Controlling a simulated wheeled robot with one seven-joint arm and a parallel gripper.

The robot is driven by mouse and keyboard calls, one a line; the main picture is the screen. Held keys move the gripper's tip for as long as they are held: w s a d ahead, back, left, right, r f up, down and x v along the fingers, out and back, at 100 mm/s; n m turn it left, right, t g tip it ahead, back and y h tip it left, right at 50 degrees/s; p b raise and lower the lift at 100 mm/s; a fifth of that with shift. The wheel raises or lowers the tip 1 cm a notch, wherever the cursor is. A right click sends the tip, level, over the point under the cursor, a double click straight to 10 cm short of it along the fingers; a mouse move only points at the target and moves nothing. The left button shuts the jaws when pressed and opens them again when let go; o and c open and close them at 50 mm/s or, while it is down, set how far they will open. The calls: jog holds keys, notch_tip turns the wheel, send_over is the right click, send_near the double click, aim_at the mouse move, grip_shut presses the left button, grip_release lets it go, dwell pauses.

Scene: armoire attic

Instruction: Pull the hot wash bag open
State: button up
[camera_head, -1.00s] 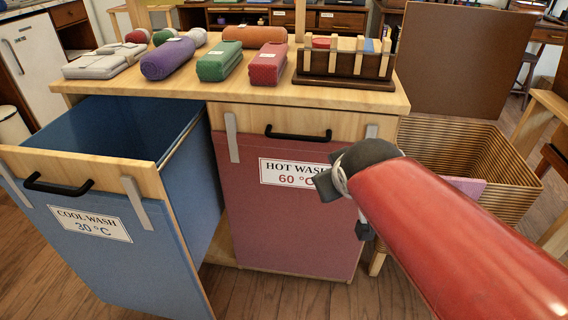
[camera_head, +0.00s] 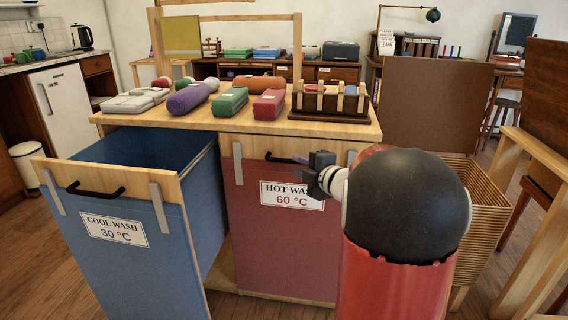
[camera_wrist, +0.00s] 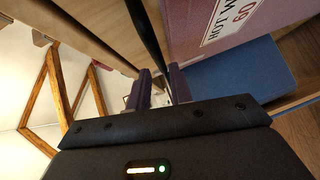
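The hot wash bag (camera_head: 275,245) is a dark red bin front with a wooden top rail and a label reading 60 °C. It sits shut under the counter. Its black bar handle (camera_head: 278,157) is partly hidden by my gripper (camera_head: 302,160). In the wrist view the handle (camera_wrist: 148,35) runs down toward the gap between the two fingers of my gripper (camera_wrist: 160,88). The fingers stand apart, with light showing between them; I cannot tell whether either touches the handle. The label (camera_wrist: 232,20) also shows at the upper right there.
The blue cool wash bag (camera_head: 125,250) is pulled out on the left, leaving its side beside the hot wash front. Rolled and folded cloths and a dark wooden rack (camera_head: 330,115) stand on the counter (camera_head: 235,122). A striped basket (camera_head: 485,215) stands at right, behind my arm.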

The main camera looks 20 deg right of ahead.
aim_at(290, 162)
jog(key=x, duration=0.6)
grip_shut()
